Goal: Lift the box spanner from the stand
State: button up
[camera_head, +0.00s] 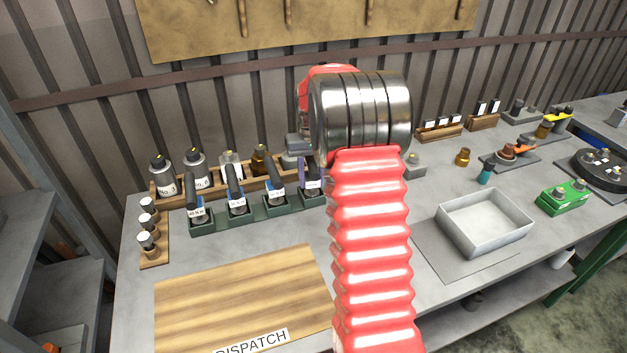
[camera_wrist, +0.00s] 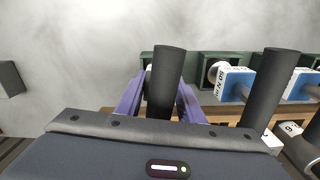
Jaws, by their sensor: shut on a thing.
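A row of upright tools with black handles and labelled blue-and-white blocks stands in green holders (camera_head: 256,211) on the bench. My gripper (camera_wrist: 161,84) has purple fingers closed on both sides of a black cylindrical handle (camera_wrist: 166,72), which I take to be the box spanner. In the head view the gripper is at the right end of the row, mostly hidden behind my arm. A green holder also shows behind the held handle in the wrist view (camera_wrist: 147,55). The tool's lower end is hidden, so I cannot tell whether it is clear of the holder.
A neighbouring black-handled tool (camera_wrist: 271,88) stands close on the right in the wrist view. A wooden rack with bottles (camera_head: 167,180) is behind the row. A wooden dispatch board (camera_head: 235,295) lies in front. A grey tray (camera_head: 484,222) is to the right.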

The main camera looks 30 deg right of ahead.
aim_at(311, 159)
grip_shut()
jog(key=shift+r, duration=0.1)
notch_tip(311, 159, up, 10)
jog(key=shift+f, duration=0.1)
dwell(0.4)
